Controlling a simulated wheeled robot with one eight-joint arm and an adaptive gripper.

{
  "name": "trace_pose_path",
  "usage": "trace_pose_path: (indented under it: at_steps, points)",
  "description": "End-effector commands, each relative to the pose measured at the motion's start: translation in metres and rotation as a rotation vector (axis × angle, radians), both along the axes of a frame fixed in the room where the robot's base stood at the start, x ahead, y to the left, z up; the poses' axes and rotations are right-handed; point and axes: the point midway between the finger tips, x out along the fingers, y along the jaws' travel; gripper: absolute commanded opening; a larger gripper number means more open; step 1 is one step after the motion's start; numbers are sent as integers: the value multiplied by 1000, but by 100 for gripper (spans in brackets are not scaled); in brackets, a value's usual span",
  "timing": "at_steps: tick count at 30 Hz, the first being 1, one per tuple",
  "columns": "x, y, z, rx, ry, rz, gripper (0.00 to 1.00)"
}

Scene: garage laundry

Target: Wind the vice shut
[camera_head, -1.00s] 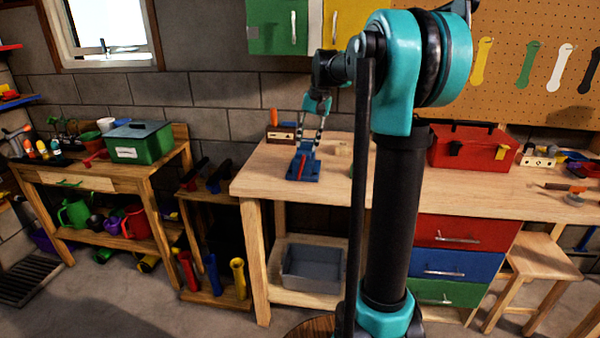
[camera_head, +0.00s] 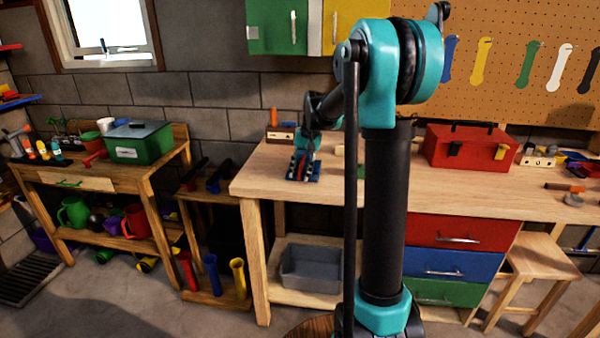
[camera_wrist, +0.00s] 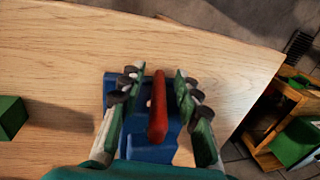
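The blue vice (camera_head: 310,177) sits on the workbench (camera_head: 430,190) near its left end, partly hidden by my arm in the head view. In the wrist view the blue vice body (camera_wrist: 113,88) lies under my gripper. Its red handle (camera_wrist: 157,108) stands up between my fingers. My gripper (camera_wrist: 158,84) is open, with one finger on each side of the handle. A gap shows on both sides of the handle. The gripper (camera_head: 304,160) is small and hard to make out in the head view. How far apart the jaws are is hidden.
A green block (camera_wrist: 12,117) lies on the bench to the left in the wrist view. A red toolbox (camera_head: 470,147) stands further right on the bench. A wooden block with tools (camera_head: 280,134) is behind the vice. The bench edge is close to the vice.

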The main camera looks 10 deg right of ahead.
Motion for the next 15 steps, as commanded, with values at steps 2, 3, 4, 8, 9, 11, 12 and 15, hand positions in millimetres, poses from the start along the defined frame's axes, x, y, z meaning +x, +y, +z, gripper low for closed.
trace_pose_path:
  at_steps: [2,3,4,8,9,11,12,15]
  points:
    - [0,0,0,0,0,0,33]
    - [0,0,0,0,0,0,28]
    - [0,0,0,0,0,0,24]
    - [0,0,0,0,0,0,8]
    - [0,0,0,0,0,0,3]
    - [0,0,0,0,0,0,0]
    - [0,0,0,0,0,0,0]
    - [0,0,0,1,0,0,0]
